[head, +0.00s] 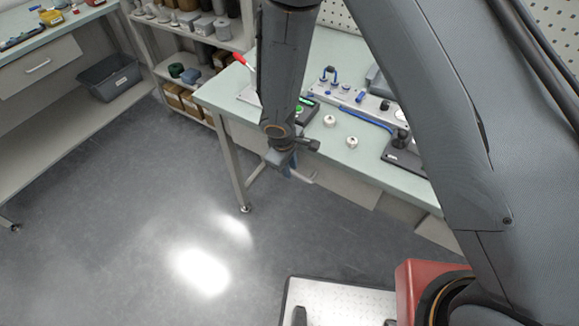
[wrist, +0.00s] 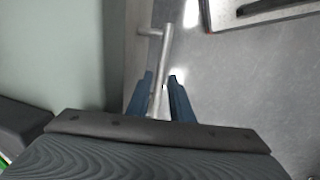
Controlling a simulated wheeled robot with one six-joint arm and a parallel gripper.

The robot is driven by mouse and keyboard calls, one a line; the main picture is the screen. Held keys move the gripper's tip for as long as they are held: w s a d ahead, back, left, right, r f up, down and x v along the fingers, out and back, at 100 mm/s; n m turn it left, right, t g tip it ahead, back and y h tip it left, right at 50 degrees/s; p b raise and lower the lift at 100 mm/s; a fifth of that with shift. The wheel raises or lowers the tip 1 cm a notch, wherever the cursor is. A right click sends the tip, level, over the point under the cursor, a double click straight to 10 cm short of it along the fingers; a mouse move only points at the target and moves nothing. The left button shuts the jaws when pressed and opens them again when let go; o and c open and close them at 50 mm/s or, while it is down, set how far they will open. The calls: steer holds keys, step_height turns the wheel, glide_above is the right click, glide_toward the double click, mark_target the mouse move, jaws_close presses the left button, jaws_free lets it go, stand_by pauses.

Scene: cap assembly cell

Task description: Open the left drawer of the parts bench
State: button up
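The bench in the middle of the head view has a pale green top (head: 375,165) and a light drawer front (head: 345,184) below its edge. The drawer looks shut, though my arm hides part of it. Its metal bar handle (wrist: 167,50) shows in the wrist view, standing out from the pale drawer front (wrist: 139,55). My gripper (wrist: 162,78) is open, with its blue fingers on either side of the handle's near end. In the head view my gripper (head: 293,174) is at the bench front, just below the top. I cannot tell whether a finger touches the bar.
Another drawer front (head: 437,234) is farther right under the same bench. White round parts (head: 330,120), a fixture plate and tools lie on top. A bench leg (head: 238,175) stands at the left. Shelves (head: 170,65) and another bench stand behind. The grey floor (head: 120,235) is clear.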

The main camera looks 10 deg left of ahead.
jaws_close()
